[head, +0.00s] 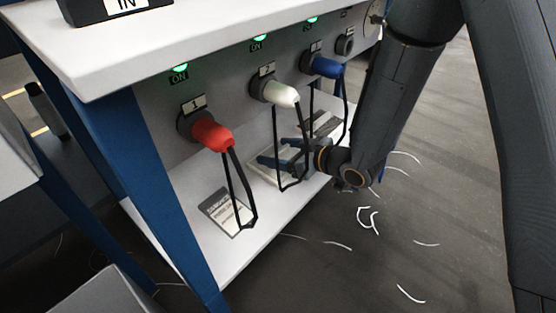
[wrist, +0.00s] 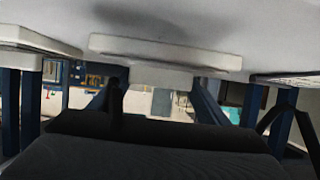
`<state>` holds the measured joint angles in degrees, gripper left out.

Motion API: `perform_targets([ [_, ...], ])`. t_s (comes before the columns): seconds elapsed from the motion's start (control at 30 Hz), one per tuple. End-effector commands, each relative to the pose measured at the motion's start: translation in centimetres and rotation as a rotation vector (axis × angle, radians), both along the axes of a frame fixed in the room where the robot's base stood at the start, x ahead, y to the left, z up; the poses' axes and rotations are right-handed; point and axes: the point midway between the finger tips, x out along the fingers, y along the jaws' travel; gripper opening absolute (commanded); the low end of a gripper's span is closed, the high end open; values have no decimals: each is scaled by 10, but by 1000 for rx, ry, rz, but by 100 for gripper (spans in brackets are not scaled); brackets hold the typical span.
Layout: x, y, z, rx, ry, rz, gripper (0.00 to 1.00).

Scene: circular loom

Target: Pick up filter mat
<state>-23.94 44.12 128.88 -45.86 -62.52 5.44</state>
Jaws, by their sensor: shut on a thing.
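My gripper (head: 274,155) is under the front panel, over the lower shelf, with its dark blue fingers pointing left. A flat pale piece with a light border, which looks like the filter mat (head: 263,174), is at its fingers. The gripper is shut on it. The fingers and the hanging black loops cover part of the mat, and I cannot tell whether it is clear of the shelf. The wrist view shows a dark mass in the foreground; the mat is not clear there.
Red (head: 211,133), white (head: 281,94) and blue (head: 327,67) knobs stick out of the panel, with black loops hanging close around my gripper. A printed card (head: 228,213) lies on the lower shelf (head: 240,252). White thread scraps (head: 368,219) lie on the open floor at right.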

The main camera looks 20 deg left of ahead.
Motion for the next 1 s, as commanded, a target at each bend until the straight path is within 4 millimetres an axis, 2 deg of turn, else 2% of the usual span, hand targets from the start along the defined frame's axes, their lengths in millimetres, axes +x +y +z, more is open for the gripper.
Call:
perform_targets([
  [0.27, 0, 0, 8, 1, -1, 0, 48],
  [0.7, 0, 0, 85, 0, -3, 0, 48],
  [0.83, 0, 0, 97, 1, -2, -1, 48],
  [1.0, 0, 0, 101, 0, 0, 0, 48],
])
